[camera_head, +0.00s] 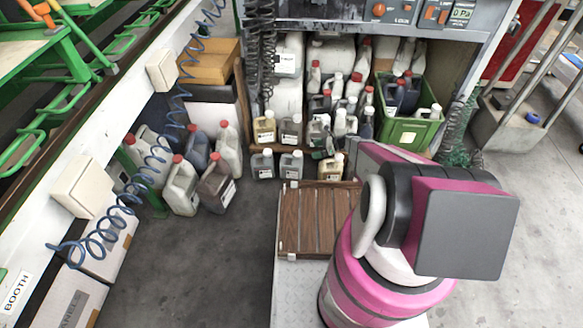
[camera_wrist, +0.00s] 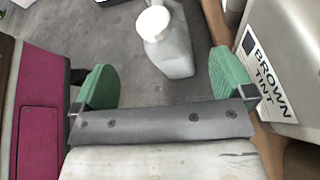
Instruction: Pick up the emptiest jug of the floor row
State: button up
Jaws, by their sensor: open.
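On the floor in front of the low shelf stand small jugs in a row: a grey one (camera_head: 262,165), a second grey one (camera_head: 291,165) and a cream one (camera_head: 330,168) at the right. How full each is I cannot make out. In the wrist view my gripper (camera_wrist: 163,80) is open and empty, its green finger pads wide apart. A grey jug with a white cap (camera_wrist: 172,52) stands beyond the pads, between them in the picture and apart from both. Which row jug this is I cannot tell.
A large jug labelled BROWN TINT (camera_wrist: 280,65) stands close to the right pad, by a wooden edge. More jugs crowd the shelf, a green crate (camera_head: 408,132) stands right, and several larger jugs (camera_head: 182,188) stand left. A wooden slatted platform (camera_head: 315,220) lies in front.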

aim_at(297, 154)
jog(key=shift+f+x, duration=0.1)
jog(key=shift+x, duration=2.65)
jog(key=shift+f+x, duration=0.15)
jog(key=shift+x, duration=2.65)
jog(key=shift+d, duration=0.1)
jog(key=c, duration=1.3)
jog(key=shift+c, duration=0.3)
jog(key=shift+r, duration=0.2)
